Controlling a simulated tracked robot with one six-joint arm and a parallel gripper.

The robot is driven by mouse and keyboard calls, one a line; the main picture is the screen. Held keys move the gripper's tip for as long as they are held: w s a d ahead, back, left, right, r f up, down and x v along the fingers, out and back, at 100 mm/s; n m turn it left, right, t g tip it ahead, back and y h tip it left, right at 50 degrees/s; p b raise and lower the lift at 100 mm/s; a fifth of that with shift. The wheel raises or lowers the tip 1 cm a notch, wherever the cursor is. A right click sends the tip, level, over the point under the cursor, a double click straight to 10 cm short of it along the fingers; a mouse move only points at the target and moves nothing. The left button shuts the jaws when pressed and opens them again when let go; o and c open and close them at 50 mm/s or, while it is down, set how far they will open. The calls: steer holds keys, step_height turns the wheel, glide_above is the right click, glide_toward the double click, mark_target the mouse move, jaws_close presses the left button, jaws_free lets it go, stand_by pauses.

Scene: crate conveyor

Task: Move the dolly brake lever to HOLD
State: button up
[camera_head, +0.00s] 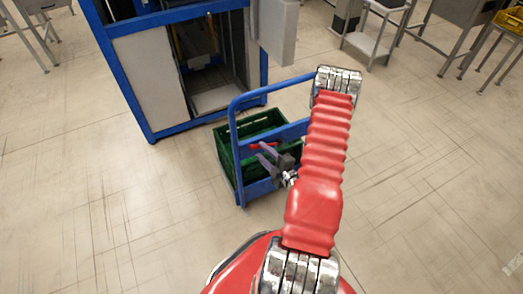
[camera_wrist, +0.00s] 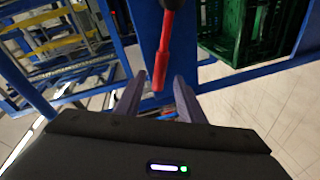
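The brake lever is a red handle with a dark end. In the wrist view the lever (camera_wrist: 163,55) hangs down in front of a blue upright, its tip between my fingers or just beyond them. In the head view the lever (camera_head: 262,146) is a small red bar at the dolly's near side. The blue dolly (camera_head: 234,125) has a tall looped handle and carries a green crate (camera_head: 222,155). My gripper (camera_head: 264,155) is at the lever, and in the wrist view its two fingers (camera_wrist: 158,92) are apart. I cannot tell whether they touch the lever. No HOLD marking is legible.
A blue-framed machine (camera_head: 150,75) with white panels stands behind the dolly. A grey side table (camera_head: 370,45) and a yellow crate (camera_head: 510,20) are at the upper right. The tiled floor left and right of the dolly is clear.

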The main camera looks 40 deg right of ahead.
steer(key=shift+x, duration=0.95)
steer(key=shift+c, duration=0.5)
jaws_close()
steer(key=shift+s, duration=0.1)
